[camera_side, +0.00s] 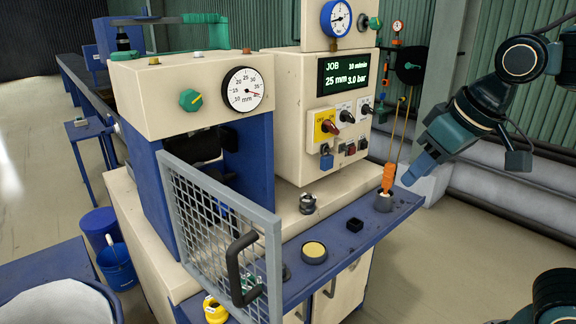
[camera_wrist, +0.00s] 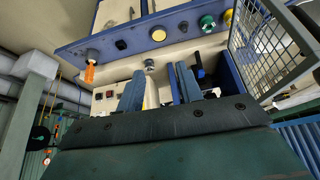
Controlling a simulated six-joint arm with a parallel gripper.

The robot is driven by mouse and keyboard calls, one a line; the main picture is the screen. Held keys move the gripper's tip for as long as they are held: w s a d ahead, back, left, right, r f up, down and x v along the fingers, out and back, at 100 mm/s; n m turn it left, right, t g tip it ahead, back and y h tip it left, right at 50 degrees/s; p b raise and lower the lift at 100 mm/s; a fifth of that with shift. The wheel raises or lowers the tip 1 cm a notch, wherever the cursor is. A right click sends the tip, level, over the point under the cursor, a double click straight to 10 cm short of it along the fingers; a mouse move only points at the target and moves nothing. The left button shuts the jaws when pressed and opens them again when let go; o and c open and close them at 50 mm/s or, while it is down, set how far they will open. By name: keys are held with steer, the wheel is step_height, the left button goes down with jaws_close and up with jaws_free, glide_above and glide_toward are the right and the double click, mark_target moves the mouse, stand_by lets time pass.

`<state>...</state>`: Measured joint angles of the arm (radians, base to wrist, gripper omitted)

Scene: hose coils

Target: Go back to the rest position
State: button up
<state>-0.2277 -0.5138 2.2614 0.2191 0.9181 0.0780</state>
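My gripper (camera_side: 412,178) hangs at the right in the side view, at the outer right end of the blue ledge, close beside and a little above an orange-handled tool (camera_side: 388,178). It seems apart from the tool. In the wrist view my gripper (camera_wrist: 158,72) has its two blue fingers spread with nothing between them. The orange tool stands upright in a small grey holder (camera_side: 383,202) on the ledge. It also shows at the left in the wrist view (camera_wrist: 89,74).
The blue ledge (camera_side: 335,236) bears a yellow-topped round button (camera_side: 314,251) and a black block (camera_side: 355,224). A grey mesh guard (camera_side: 222,235) stands at the machine's front left. A panel (camera_side: 343,72) reads JOB, 25 mm, 3.0 bar. Floor to the right looks clear.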

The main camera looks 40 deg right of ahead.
steer(key=s+d+f, duration=0.1)
steer(key=s+f, duration=0.3)
steer(key=s, duration=0.3)
steer(key=shift+d+f+n, duration=0.3)
steer(key=shift+d, duration=0.05)
